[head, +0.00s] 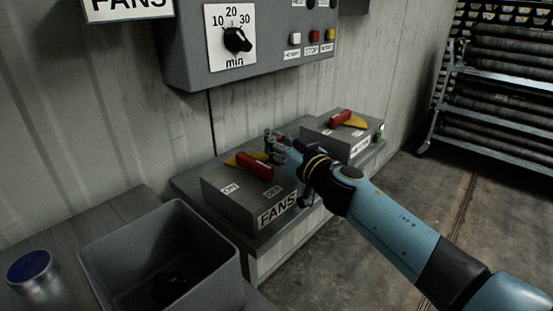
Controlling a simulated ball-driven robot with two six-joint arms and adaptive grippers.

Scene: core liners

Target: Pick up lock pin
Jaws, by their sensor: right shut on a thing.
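My right gripper (273,147) reaches in from the right, over the back right of the grey FANS switch box (247,200). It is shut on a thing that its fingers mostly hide. I cannot make out a lock pin clearly, and cannot tell if the held thing is the pin. The box's red lever (255,166) lies on a yellow plate (238,160), just left of the fingers. I cannot tell if the fingers touch the lever. My left gripper is not in view.
A second switch box (343,137) with a red lever stands behind my right gripper. A grey open bin (210,232) with a dark thing inside and a blue-topped can (31,270) stand at front left. A control panel (268,50) hangs above. A rack (500,95) stands at back right.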

